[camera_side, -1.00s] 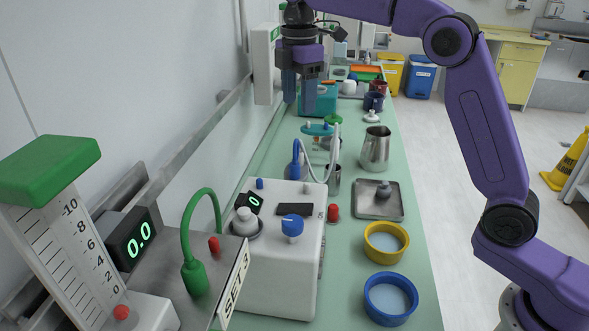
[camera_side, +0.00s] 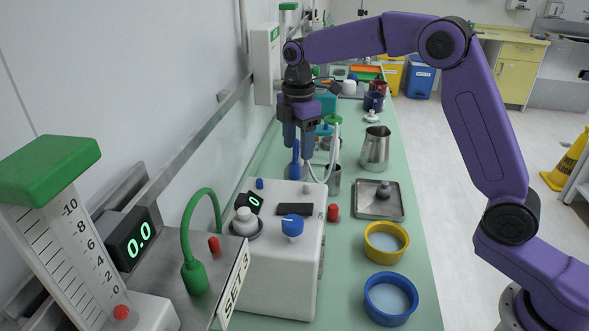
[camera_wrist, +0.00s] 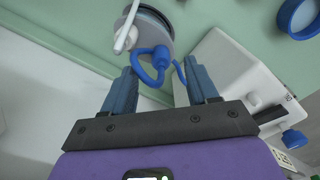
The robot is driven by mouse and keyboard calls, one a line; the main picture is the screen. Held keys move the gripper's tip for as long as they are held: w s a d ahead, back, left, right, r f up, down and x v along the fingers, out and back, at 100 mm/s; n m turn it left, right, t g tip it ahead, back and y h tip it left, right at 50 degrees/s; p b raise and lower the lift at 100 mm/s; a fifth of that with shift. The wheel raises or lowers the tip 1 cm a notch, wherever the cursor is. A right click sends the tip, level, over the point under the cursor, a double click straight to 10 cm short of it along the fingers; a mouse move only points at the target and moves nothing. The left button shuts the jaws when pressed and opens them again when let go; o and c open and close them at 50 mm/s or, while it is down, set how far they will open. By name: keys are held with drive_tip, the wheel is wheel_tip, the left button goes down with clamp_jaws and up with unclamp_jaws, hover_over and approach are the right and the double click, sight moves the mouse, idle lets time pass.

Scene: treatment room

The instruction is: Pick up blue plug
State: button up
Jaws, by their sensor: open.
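The blue plug (camera_side: 294,170) stands upright behind the white box on the green bench, with a curved blue cable at its top. My gripper (camera_side: 297,152) points down just above it, jaws apart. In the wrist view the blue cable loop (camera_wrist: 158,64) shows between and just beyond the open fingertips (camera_wrist: 161,75). Nothing is held. The lower part of the plug is partly hidden by the box in the side view, and I cannot tell whether a finger touches it.
The white box (camera_side: 275,262) with a blue knob (camera_side: 292,226) stands close in front. A white curved tube (camera_side: 336,150) and a metal cup (camera_side: 334,182) are close on the right. The wall rail (camera_side: 190,140) runs along the left. A steel jug (camera_side: 375,150) stands farther right.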

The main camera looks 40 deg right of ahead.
sight(296, 163)
drive_tip(key=shift+a+f, duration=0.2)
drive_tip(key=shift+f, duration=1.25)
drive_tip(key=shift+a+f, duration=0.15)
drive_tip(key=shift+f, duration=1.3)
clamp_jaws()
